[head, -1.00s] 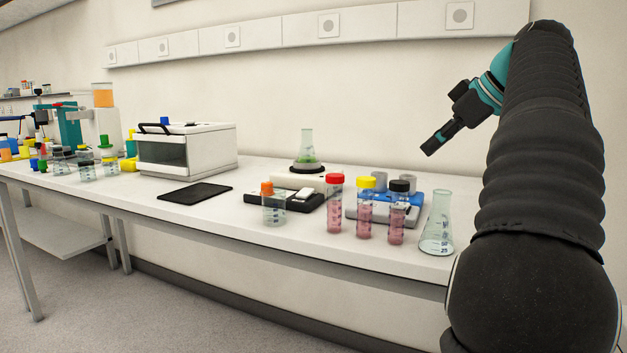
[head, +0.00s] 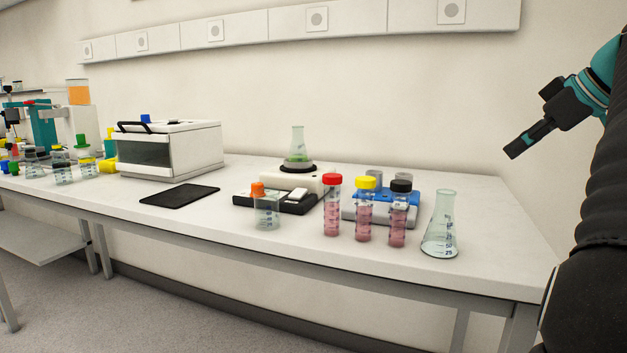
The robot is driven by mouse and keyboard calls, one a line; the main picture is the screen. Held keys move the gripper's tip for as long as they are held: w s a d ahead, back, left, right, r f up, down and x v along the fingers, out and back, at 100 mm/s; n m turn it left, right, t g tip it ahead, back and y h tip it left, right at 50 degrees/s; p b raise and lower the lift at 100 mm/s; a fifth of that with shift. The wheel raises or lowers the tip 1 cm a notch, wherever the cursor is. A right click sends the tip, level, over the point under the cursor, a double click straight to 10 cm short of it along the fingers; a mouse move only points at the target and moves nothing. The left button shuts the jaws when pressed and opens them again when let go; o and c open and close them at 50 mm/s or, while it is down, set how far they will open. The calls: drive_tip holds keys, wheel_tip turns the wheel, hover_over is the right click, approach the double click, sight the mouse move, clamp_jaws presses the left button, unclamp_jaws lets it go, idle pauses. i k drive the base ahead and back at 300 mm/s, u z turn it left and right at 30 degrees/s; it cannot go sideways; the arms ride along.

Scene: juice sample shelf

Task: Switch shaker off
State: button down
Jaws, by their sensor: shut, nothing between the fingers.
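A white device with a dark front base (head: 275,203) stands mid-table and bears a flask with green liquid (head: 297,152) on a black disc. My gripper (head: 514,151) is shut and empty, raised in the air above the table's right end, pointing down-left, well apart from both devices.
Tubes with red (head: 332,206), yellow (head: 365,210) and black (head: 399,214) caps, a clear flask (head: 440,228) and an orange-capped bottle (head: 266,208) stand before the devices. A white box (head: 190,150) and black mat (head: 180,196) are left. The table's right end is clear.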

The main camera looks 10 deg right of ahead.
sight(299, 193)
drive_tip(key=i, duration=0.35)
drive_tip(key=u, duration=1.05)
